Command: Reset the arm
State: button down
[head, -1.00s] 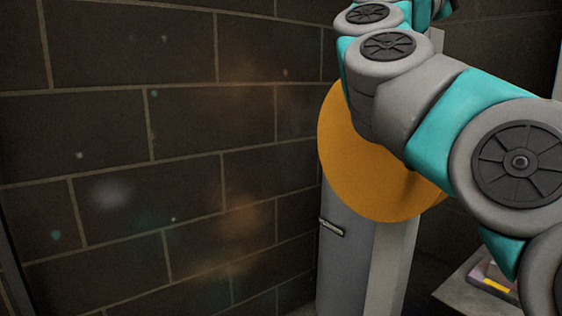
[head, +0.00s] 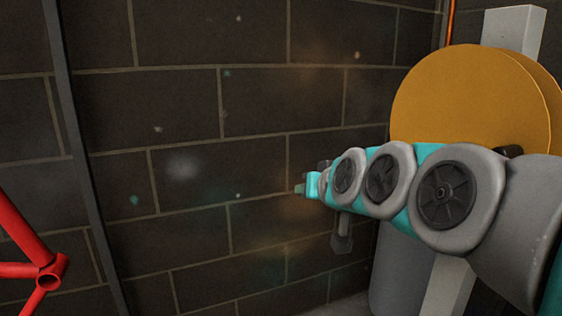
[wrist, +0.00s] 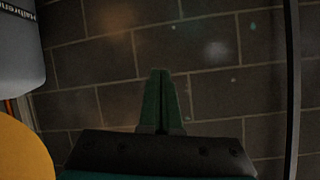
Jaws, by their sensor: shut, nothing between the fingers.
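My gripper (wrist: 161,98) is shut and empty in the wrist view, its two green fingers together in front of a dark block wall (wrist: 220,110). In the head view my gripper (head: 300,190) shows small at the left end of my arm, which stretches in from the right edge. The gripper is clear of every object I can see.
A large orange disc (head: 470,95) stands behind my arm on a pale post (head: 514,28). A red tubular frame (head: 28,250) is at the left edge, beside a dark upright pole (head: 80,150). The space before the speckled wall is free.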

jog(key=s+d+f+g+h, duration=0.15)
jog(key=s+f+g, duration=0.25)
jog(key=s+f, duration=0.4)
jog(key=s+d+f+g+h, duration=0.1)
jog(key=s+d+f+g, duration=0.2)
jog(key=s+f, duration=0.55)
jog(key=s+d+f+g+h, duration=0.1)
jog(key=s+d+f+g, duration=0.2)
jog(key=s+f, duration=0.2)
jog(key=s+d+f+m+g, duration=0.1)
jog(key=s+f+g, duration=0.3)
jog(key=s, duration=0.7)
jog(key=shift+d+f+h, duration=0.35)
jog(key=shift+d+f, duration=0.45)
jog(key=shift+d, duration=0.1)
